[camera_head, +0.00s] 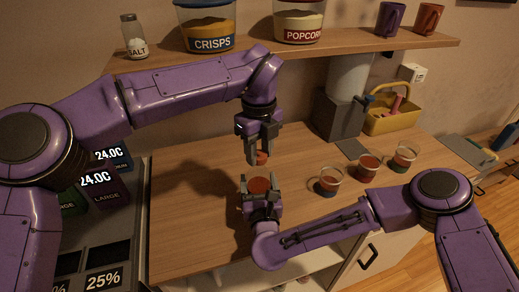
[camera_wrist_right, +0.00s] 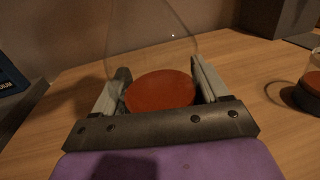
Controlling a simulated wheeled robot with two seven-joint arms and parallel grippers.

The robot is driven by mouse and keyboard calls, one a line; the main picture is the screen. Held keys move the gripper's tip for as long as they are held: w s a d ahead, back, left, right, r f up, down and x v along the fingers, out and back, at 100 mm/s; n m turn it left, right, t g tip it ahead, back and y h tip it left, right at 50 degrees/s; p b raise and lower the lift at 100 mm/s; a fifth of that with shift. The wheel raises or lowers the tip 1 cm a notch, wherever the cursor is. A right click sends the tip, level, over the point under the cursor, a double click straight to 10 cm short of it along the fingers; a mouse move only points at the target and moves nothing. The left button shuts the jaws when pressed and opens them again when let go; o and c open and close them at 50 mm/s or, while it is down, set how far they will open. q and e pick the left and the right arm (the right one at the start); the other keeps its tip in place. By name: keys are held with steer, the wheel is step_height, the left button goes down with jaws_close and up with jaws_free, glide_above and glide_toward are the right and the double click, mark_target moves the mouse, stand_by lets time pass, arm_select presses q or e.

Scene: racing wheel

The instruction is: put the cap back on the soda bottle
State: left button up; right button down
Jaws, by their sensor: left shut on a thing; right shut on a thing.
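My left gripper (camera_head: 259,148) points down over the counter, shut on a small reddish cap (camera_head: 261,159). Below it, my right gripper (camera_head: 260,197) is shut around the soda bottle (camera_head: 259,185), whose reddish contents show between the fingers. The cap is above the bottle in the head view; whether they touch cannot be told. In the right wrist view, a clear curved bottle wall (camera_wrist_right: 150,40) rises above a red-brown disc, apparently the liquid surface, between both fingers. The bottle neck is hard to make out, and the cap does not show in the wrist view.
Several clear cups with reddish contents (camera_head: 368,167) stand on the wooden counter (camera_head: 190,215) at the right. A grey machine (camera_head: 338,116) and a yellow basket (camera_head: 392,118) stand behind. A shelf (camera_head: 300,54) with jars and mugs runs above. The counter's left part is clear.

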arm_select(q)
steer(key=m, duration=0.6)
steer(key=shift+m, duration=0.3)
steer(key=m, duration=1.8)
steer(key=shift+f, duration=0.1)
steer(key=o, duration=1.2)
steer(key=shift+c, duration=0.2)
steer(key=shift+r, duration=2.3)
